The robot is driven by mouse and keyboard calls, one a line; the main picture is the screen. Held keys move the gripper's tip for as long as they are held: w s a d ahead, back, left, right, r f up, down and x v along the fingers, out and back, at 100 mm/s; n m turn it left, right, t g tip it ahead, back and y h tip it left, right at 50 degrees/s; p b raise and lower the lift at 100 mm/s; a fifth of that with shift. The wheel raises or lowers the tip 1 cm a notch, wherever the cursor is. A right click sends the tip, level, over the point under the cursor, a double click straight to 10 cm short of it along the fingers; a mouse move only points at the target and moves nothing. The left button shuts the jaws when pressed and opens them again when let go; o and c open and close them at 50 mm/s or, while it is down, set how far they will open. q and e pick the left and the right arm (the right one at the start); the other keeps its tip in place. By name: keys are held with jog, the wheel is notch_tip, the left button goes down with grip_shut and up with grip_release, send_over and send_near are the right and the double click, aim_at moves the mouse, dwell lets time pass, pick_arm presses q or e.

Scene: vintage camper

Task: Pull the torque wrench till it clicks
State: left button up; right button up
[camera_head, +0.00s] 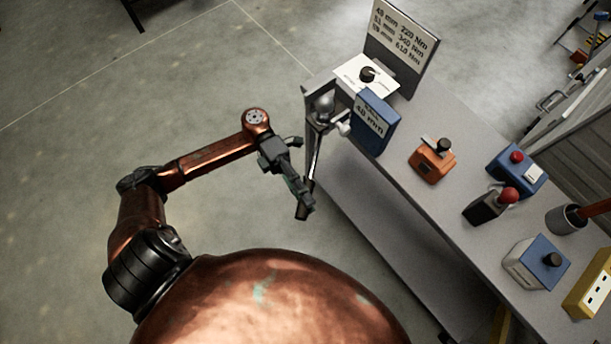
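The torque wrench (314,158) shows as a thin silver bar hanging down from a metal fixture (319,105) at the bench's left end. A dark piece at its lower end looks like its grip, but it overlaps my gripper and the two are hard to separate. My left gripper (301,172) is just left of the bar, with its dark fingers apart, one higher and one lower. It looks open; I cannot tell whether it touches the wrench. My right gripper is not in view.
The bench (398,200) carries a sign (401,40), a black knob on a white plate (367,74), a blue "48 mm" box (375,122), an orange box (431,163) and several control boxes. Left of the bench the floor (90,80) is open.

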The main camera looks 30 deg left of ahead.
pick_arm(q)
jog(key=v, duration=1.2)
dwell(0.8)
